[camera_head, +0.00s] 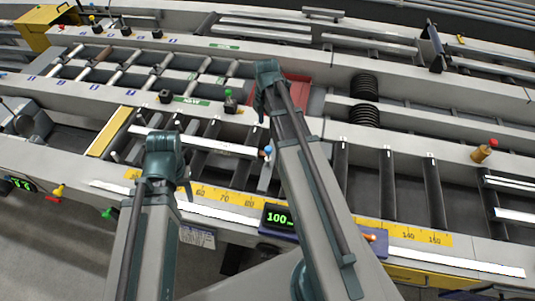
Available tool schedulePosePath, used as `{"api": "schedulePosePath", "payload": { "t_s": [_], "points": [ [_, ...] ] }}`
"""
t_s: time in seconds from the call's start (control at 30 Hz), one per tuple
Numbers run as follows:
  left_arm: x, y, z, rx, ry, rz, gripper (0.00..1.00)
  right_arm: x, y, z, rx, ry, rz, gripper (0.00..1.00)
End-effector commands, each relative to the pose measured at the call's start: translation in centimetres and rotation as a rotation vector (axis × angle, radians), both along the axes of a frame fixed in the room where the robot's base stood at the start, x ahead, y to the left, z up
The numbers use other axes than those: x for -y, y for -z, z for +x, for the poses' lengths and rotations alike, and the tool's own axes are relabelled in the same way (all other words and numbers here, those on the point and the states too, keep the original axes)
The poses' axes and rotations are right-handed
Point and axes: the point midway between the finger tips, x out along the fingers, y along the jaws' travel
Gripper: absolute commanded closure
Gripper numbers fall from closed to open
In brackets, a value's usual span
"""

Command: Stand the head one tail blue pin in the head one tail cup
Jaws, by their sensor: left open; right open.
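A small blue-topped pin (268,150) stands at the front rail, just right of my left gripper and below my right gripper. I cannot read any label that marks it as the head one tail pin. Small black blocks stand on the rail behind; one (165,96) shows no coloured pin, another (230,105) has a green-topped pin (229,93). I cannot tell which is the head one tail cup. My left gripper (160,128) is open over the front rollers, its fingers partly hidden by the wrist. My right gripper (263,100) is open and empty near the middle rail.
A numbered yellow scale (410,236) and a display reading 100 (277,218) lie along the front edge. Black discs (364,87) stack at the middle. A brass piece with a red top (484,151) stands at right. Dark rollers (388,180) fill the front bed.

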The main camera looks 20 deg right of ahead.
Motion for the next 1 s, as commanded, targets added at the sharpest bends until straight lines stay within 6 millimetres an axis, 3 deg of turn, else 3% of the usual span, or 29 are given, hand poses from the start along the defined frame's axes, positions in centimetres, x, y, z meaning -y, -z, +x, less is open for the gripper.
{"api": "schedulePosePath", "payload": {
  "t_s": [0.27,0.8,1.0],
  "points": [
    [0.0,0.9,0.0,0.000,0.001,0.000,0.50,0.0,0.9,0.0,0.000,-0.003,0.000,0.26],
    [0.0,8.2,0.0,0.000,0.001,0.001,0.50,0.0,8.2,-0.1,0.000,-0.002,0.000,0.26],
    [0.0,8.8,0.0,0.000,0.001,0.001,0.50,0.0,8.8,-0.1,0.000,-0.002,0.000,0.26]
  ]
}}
